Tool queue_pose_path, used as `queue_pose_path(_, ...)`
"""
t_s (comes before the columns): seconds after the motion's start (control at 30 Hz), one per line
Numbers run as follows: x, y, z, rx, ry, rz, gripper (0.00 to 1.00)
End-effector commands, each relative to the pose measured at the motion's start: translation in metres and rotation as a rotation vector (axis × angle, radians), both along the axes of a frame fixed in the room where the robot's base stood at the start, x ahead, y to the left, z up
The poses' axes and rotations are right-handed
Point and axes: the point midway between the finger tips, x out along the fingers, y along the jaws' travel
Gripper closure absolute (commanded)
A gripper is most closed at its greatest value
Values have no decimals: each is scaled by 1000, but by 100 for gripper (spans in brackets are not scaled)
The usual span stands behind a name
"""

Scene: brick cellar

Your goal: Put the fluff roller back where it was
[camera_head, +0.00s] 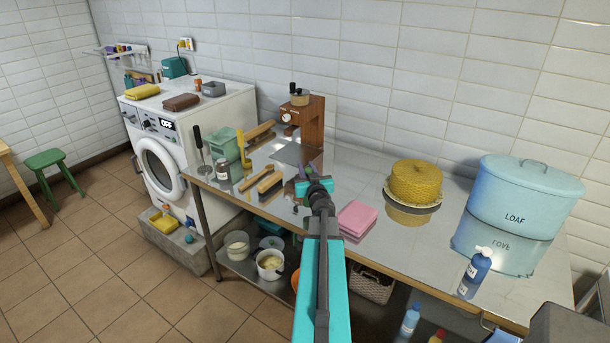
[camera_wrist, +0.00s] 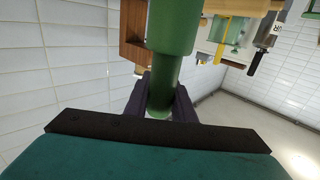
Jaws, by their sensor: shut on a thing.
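My gripper (camera_wrist: 162,98) is shut on a green, roller-shaped thing, which I take to be the fluff roller (camera_wrist: 174,30). Its narrow part is between the dark fingers, and a wider green cylinder extends beyond them. In the head view my gripper (camera_head: 303,180) is over the metal table (camera_head: 340,180), left of the pink cloths. There the wrist mostly hides the fingers, and I cannot make out the roller or tell whether it touches the table.
Near the gripper are a wooden brush (camera_head: 269,183), pink folded cloths (camera_head: 357,217), a brown wooden box (camera_head: 309,122) and a green tub (camera_head: 224,144). A yellow cake-like thing (camera_head: 416,180), loaf bin (camera_head: 526,196) and blue bottle (camera_head: 474,273) stand right. A washing machine (camera_head: 215,120) stands left.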

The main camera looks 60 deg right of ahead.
Motion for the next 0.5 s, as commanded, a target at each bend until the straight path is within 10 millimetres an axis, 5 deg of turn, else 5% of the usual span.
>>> queue_pose_path(0.5,-3,-14,-11,-1,1,-10,95)
